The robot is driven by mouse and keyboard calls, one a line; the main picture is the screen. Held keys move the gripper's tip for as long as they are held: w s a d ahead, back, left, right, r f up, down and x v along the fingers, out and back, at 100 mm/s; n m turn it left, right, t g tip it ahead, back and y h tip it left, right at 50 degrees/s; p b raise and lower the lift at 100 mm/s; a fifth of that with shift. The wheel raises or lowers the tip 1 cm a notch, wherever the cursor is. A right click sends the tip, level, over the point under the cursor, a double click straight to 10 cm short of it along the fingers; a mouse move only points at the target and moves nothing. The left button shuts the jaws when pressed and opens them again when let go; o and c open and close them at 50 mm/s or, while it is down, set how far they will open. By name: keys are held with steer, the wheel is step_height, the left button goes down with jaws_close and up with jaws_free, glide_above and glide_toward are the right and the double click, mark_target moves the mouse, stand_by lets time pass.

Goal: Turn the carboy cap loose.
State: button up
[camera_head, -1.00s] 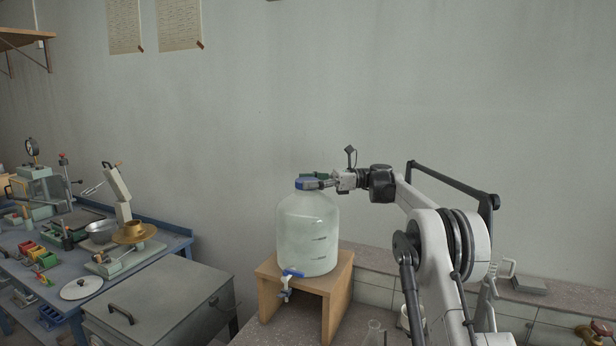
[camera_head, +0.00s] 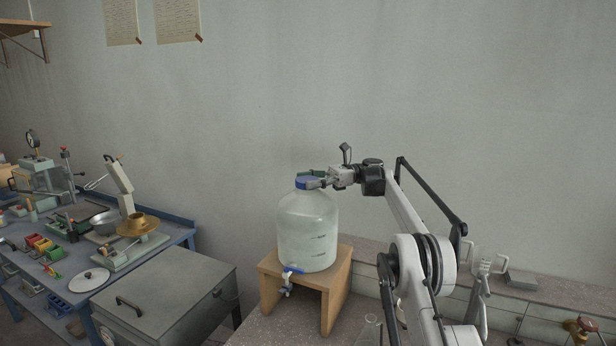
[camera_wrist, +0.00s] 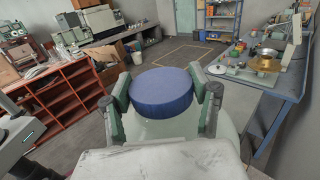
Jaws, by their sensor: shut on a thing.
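In the wrist view the cap (camera_wrist: 162,91) lies between the two green-grey fingers of my gripper (camera_wrist: 162,98), one on each side. My gripper (camera_head: 314,178) reaches the cap from the right and is shut on it. The neck under the cap is mostly hidden.
A grey lidded chest (camera_head: 165,295) stands left of the carboy. A blue bench (camera_head: 180,238) with instruments and bowls is further left. A glass flask (camera_head: 370,328) stands on the bench right of the stand. The wall behind is bare near the carboy.

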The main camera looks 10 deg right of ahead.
steer(key=shift+g+p, duration=0.3)
steer(key=shift+p, duration=0.15)
stand_by(0.3)
steer(key=o, duration=1.2)
steer(key=shift+a, duration=0.1)
steer(key=shift+f+t+b, duration=0.15)
steer(key=shift+t+b, duration=0.45)
steer(key=shift+b, duration=0.7)
steer(key=m+t+b, duration=0.2)
steer(key=t+b, duration=0.1)
steer(key=b, duration=0.2)
